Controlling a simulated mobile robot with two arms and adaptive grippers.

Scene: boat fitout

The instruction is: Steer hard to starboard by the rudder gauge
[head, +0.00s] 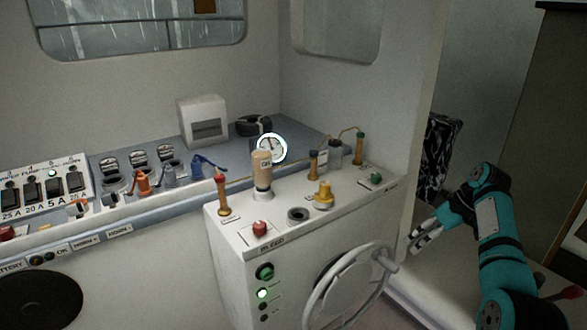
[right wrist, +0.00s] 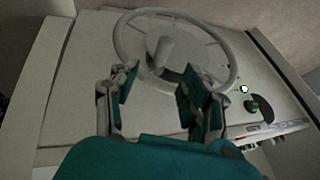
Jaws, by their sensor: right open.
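The grey steering wheel (head: 309,304) is on the front of the white console (head: 232,246). A knob (head: 386,263) sticks out from its rim at the upper right. A round white gauge (head: 271,148), likely the rudder gauge, stands behind the console top; its reading is too small to tell. My right gripper (head: 420,240) is to the right of the wheel, apart from it. In the right wrist view my right gripper (right wrist: 158,84) is open and empty, with the wheel (right wrist: 117,42) and its knob (right wrist: 163,50) ahead of the fingers. My left gripper is not in view.
The console top carries an orange-handled lever (head: 222,195), a tan-handled lever (head: 262,170), a red button (head: 260,228) and a yellow knob (head: 323,194). A switch panel (head: 45,195) is at the left. The floor right of the console is open around my right arm.

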